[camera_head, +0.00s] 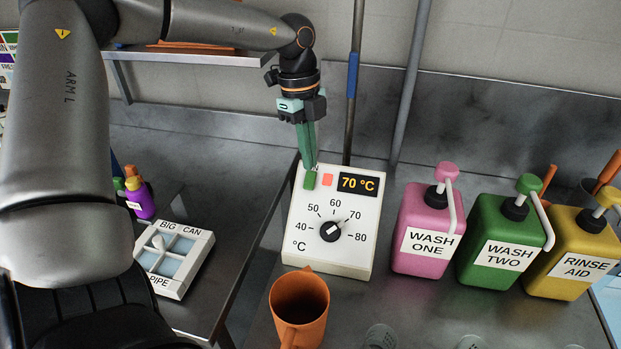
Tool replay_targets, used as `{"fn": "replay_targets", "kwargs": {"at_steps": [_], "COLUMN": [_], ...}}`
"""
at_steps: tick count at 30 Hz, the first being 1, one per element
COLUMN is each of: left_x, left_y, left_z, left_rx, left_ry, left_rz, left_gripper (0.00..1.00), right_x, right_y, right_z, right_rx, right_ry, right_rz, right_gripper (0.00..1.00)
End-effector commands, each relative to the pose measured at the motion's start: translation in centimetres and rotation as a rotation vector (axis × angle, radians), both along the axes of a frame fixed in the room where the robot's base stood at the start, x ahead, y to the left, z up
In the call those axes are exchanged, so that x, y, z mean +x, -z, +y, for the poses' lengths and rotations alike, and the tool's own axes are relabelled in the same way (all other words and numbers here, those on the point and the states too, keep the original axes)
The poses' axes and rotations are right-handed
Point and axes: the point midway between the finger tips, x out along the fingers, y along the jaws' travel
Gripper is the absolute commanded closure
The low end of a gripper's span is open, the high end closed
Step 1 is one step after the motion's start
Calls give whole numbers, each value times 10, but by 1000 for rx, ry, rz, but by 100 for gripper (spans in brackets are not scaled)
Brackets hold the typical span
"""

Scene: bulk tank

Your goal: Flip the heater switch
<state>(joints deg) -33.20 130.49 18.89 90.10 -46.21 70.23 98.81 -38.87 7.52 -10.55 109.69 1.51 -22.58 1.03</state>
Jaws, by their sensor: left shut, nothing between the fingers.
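The heater box (356,251) is a white panel standing on the steel counter in the middle of the head view. It has a green rocker switch (310,180) at its upper left, a red-orange square (328,180) beside that, and a display (358,184) reading 70 °C. A black dial (331,231) below points toward 70. My left gripper (310,166) reaches down from above, its green fingers shut and empty. The fingertips are at the top edge of the green switch; I cannot tell whether they touch it. My right gripper is not in view.
An orange jug (299,306) stands right in front of the box. Pump bottles, pink (424,257), green (492,262) and yellow (568,268), stand to the right. A white divided switch tray (188,284) and a purple bottle (141,200) are at left. Pipes rise behind.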

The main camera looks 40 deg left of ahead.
Motion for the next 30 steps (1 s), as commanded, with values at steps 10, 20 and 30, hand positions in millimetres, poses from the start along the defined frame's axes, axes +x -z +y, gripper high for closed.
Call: {"fn": "replay_targets", "kwargs": {"at_steps": [10, 20, 30], "left_x": [0, 0, 0], "left_y": [3, 8, 13], "left_z": [0, 0, 0], "left_rx": [0, 0, 0], "left_ry": [0, 0, 0], "left_rz": [0, 0, 0], "left_gripper": [100, 100, 100], "right_x": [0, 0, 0], "right_y": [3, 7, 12], "right_z": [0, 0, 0], "right_rx": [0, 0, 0], "right_ry": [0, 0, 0], "right_rz": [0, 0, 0], "right_gripper": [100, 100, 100]}}
